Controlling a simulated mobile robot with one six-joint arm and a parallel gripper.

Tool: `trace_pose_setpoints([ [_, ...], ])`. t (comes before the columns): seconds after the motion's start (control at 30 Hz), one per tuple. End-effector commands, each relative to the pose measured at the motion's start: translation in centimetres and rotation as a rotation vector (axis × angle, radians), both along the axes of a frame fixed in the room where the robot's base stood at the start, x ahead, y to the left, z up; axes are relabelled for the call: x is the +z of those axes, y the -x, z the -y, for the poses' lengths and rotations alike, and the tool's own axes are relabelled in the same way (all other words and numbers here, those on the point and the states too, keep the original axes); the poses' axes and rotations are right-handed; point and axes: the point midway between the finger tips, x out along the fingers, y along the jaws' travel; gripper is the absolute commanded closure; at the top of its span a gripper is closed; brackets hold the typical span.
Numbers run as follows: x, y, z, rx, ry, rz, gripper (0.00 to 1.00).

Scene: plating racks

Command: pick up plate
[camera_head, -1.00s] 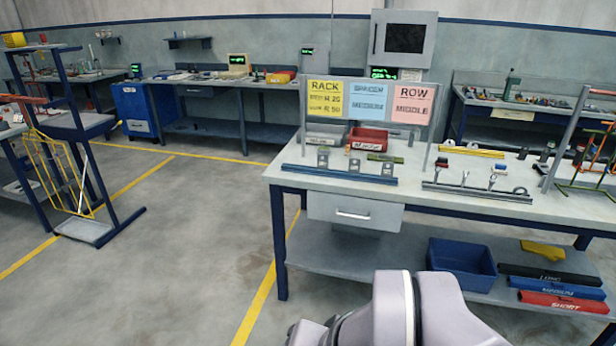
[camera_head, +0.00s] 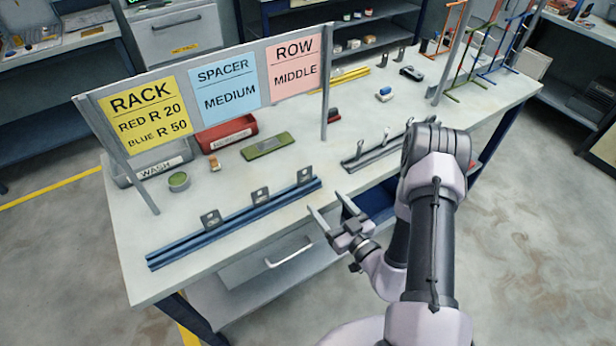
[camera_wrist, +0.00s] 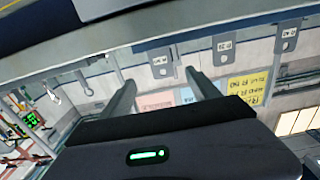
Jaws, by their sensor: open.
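Several small grey plates, each with a hole, stand upright along a blue rail (camera_head: 235,231) on the bench. In the head view they are the left plate (camera_head: 210,219), the middle plate (camera_head: 261,195) and the right plate (camera_head: 304,176). My gripper (camera_head: 327,202) is open and empty at the bench's front edge, close to the rail's right end and in front of the right plate. In the wrist view one plate (camera_wrist: 160,62) shows between and beyond the open fingers, with two more plates (camera_wrist: 223,50) (camera_wrist: 286,38) to the right. I see no contact.
A sign board (camera_head: 225,90) on posts stands behind the rail. A red bin (camera_head: 227,133), a grey wash bin (camera_head: 152,166), a green block (camera_head: 267,146) and a small green round container (camera_head: 178,182) lie behind the rail. A grey rail (camera_head: 375,150) sits to the right.

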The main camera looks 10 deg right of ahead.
Motion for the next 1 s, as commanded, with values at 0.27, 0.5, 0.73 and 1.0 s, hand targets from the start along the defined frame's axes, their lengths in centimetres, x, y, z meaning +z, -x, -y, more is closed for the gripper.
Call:
trace_pose_setpoints([
  [0.27,-0.1,-6.3,-2.2,0.007,0.005,0.004,0.29],
  [0.5,-1.4,-9.9,-3.4,0.008,0.005,0.005,0.29],
  [0.73,-1.1,-11.9,-3.9,0.003,0.002,0.001,0.29],
  [1.0,-1.1,-11.8,-3.9,0.004,0.003,0.001,0.59],
])
